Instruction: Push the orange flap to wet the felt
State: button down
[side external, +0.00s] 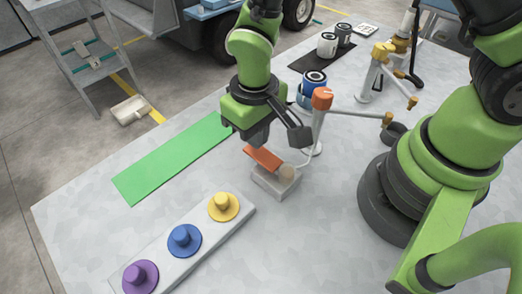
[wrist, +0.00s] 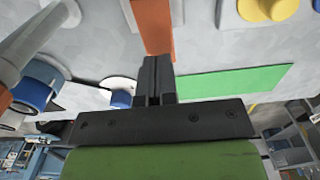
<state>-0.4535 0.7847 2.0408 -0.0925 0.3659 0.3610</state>
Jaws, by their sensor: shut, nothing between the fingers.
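The orange flap (side external: 263,158) is a narrow tilted plate on a small light grey block (side external: 274,184). A round beige pad (side external: 286,172), which looks like the felt, sits on the block beside the flap's lower right end. My gripper (side external: 257,142) is shut and empty, pointing down just above the flap's upper left end. In the wrist view the closed fingers (wrist: 158,62) overlap the near end of the orange flap (wrist: 155,25). I cannot tell whether they touch it. The felt is not clearly seen in the wrist view.
An orange-topped post (side external: 321,100) with a side arm stands close right of my gripper, near a blue-labelled can (side external: 314,82). A green strip (side external: 172,158) lies left. A white rail (side external: 190,250) with purple, blue and yellow reels lies in front.

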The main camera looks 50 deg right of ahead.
jog(key=shift+f, duration=1.4)
jog(key=shift+r, duration=3.8)
